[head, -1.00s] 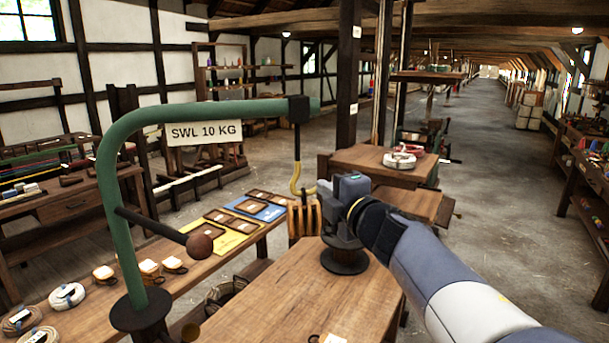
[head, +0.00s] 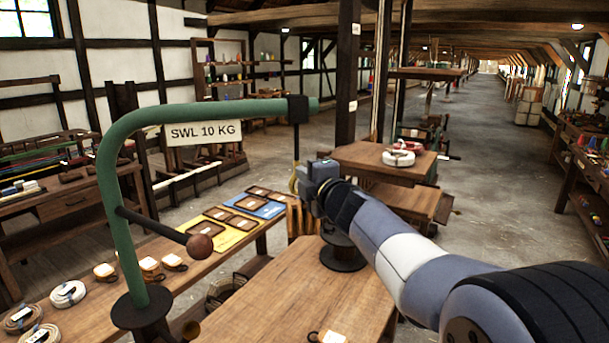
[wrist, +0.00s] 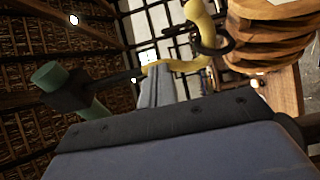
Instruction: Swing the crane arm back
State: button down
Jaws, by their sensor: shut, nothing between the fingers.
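The green crane arm (head: 205,113) rises from a dark round base (head: 143,310) on the bench and reaches right, with a sign reading "SWL 10 KG" (head: 205,132). A dark handle with a round brown knob (head: 199,244) sticks out from its post. A yellow hook (wrist: 196,28) hangs from the arm's black end block (head: 298,109). My gripper (head: 312,176) is shut, close to the hook and partly covering it in the head view. In the wrist view the hook is just beyond the fingers (wrist: 160,85); I cannot tell whether they touch. The arm's green tip (wrist: 50,75) is at the left there.
A stack of wooden pieces (head: 299,217) stands behind a dark spool (head: 343,255) below my gripper. The wooden bench top (head: 290,300) is mostly clear. Yellow and blue mats (head: 228,238) with small frames lie on the left table. A rope coil (head: 398,158) lies on a far table.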

jog(key=shift+w+a+p, duration=0.25)
jog(key=shift+w+p, duration=0.2)
jog(key=shift+w, duration=0.9)
jog(key=shift+w+a+p, duration=0.25)
jog(key=shift+w+p, duration=0.15)
jog(key=shift+w, duration=0.9)
